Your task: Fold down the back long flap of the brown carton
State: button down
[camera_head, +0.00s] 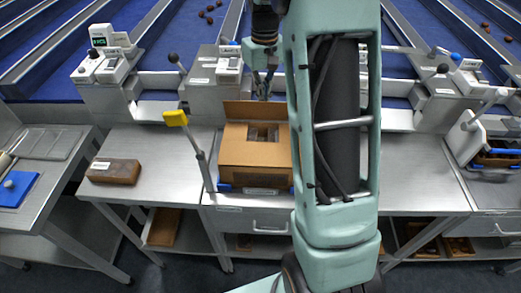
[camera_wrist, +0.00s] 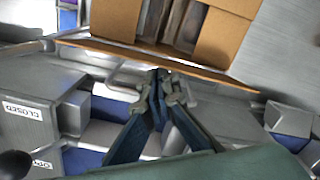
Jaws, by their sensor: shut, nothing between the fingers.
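The brown carton (camera_head: 255,178) stands on the steel table in the head view. Its back long flap (camera_head: 243,110) stands up along the far edge. Behind the flap's upper edge is my gripper (camera_head: 263,97), pointing down with its fingers together and empty. In the wrist view the carton (camera_wrist: 222,38) fills the top, with a gap between inner panels showing dark contents. The back flap (camera_wrist: 120,46) shows there as a thin slanted strip. My shut fingertips (camera_wrist: 163,74) are close to its outer side; I cannot tell if they touch. My arm hides the carton's right side in the head view.
A brown block (camera_head: 114,171) lies on the left table. Grey machine housings (camera_head: 215,85) stand behind the carton, near my gripper. The table between block and lever is clear.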

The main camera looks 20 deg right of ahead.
aim_at(263, 105)
jog(key=shift+s+a+r+b, duration=0.1)
jog(key=shift+s+a+b, duration=0.15)
jog(key=shift+s, duration=0.5)
jog(key=shift+s+a+r+b, duration=0.15)
jog(key=shift+s+a, duration=0.2)
jog(key=shift+s, duration=0.35)
jog(key=shift+f, duration=0.15)
jog(key=shift+s+a+b, duration=0.2)
jog(key=shift+s+a, duration=0.1)
jog(key=shift+s, duration=0.35)
jog(key=shift+s+a+b, duration=0.2)
jog(key=shift+s+a, duration=0.05)
jog(key=shift+s, duration=0.4)
jog(key=shift+f, duration=0.1)
jog(key=shift+f+b, duration=1.8)
jog(key=shift+f, duration=0.75)
notch_tip(263, 105, up, 11)
jog(key=p, duration=0.8)
jog(key=shift+r+p, duration=0.2)
jog(key=shift+p, duration=0.2)
